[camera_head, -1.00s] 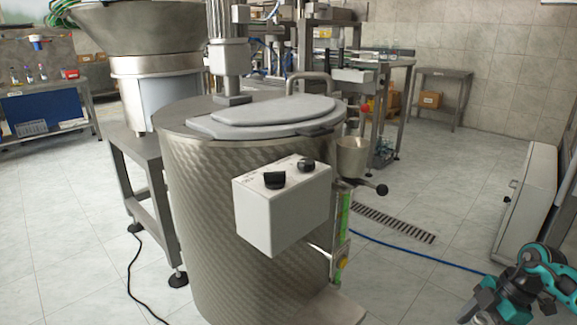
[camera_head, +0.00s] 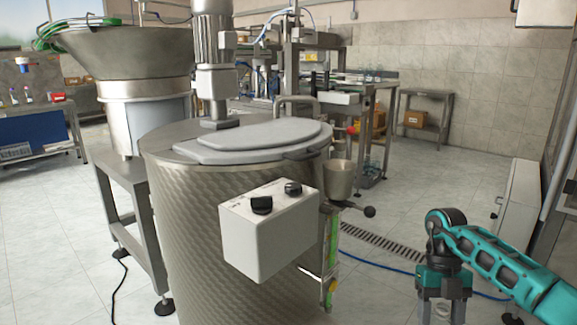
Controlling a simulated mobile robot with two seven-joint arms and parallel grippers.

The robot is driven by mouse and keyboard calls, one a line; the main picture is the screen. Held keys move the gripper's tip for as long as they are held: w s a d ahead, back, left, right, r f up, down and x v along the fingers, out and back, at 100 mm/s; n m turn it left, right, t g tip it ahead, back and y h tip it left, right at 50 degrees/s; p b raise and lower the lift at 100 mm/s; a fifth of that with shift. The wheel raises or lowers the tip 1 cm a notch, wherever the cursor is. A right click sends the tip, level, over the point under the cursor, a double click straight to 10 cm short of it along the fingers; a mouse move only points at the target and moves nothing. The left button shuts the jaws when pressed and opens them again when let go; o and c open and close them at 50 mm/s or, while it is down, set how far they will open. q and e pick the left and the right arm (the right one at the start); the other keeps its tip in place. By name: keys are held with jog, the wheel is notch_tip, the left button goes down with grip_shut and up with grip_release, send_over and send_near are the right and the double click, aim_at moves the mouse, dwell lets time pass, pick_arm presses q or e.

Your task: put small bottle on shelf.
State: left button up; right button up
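No small bottle stands out near my arms. Some tiny bottles (camera_head: 26,95) stand on a bench at the far left, and some clear ones (camera_head: 372,74) are at the back by the conveyor; I cannot tell if either is the task's bottle. A grey metal table with a lower shelf (camera_head: 424,132) stands against the back wall. My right gripper (camera_head: 443,312) points down at the lower right, over the floor. Its fingertips are at the bottom picture edge, so its opening is unclear. My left gripper is not in view.
A large steel drum (camera_head: 205,225) with a white control box (camera_head: 268,236) fills the middle. A metal funnel bowl (camera_head: 125,55) on a stand is left of it. Tiled floor is open at right.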

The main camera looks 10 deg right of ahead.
jog(key=s+a+r+m+t, duration=0.1)
jog(key=a+r+m+t, duration=0.4)
jog(key=m, duration=0.6)
jog(key=a+r+m+t+h, duration=0.1)
jog(key=a+r+m, duration=0.2)
jog(key=a+m, duration=0.6)
jog(key=s+a+r+m+t, duration=0.1)
jog(key=a+r+m+t, duration=0.25)
jog(key=m, duration=0.95)
notch_tip(320, 180, up, 17)
jog(key=a+p, duration=0.1)
jog(key=p, duration=1.4)
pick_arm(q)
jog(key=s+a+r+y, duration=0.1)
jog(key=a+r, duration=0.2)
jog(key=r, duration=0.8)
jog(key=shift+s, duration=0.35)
pick_arm(e)
jog(key=shift+g, duration=0.35)
jog(key=f, duration=0.2)
jog(key=s+f, duration=0.1)
jog(key=f, duration=0.1)
jog(key=shift+a+f, duration=0.1)
jog(key=shift+f, duration=0.2)
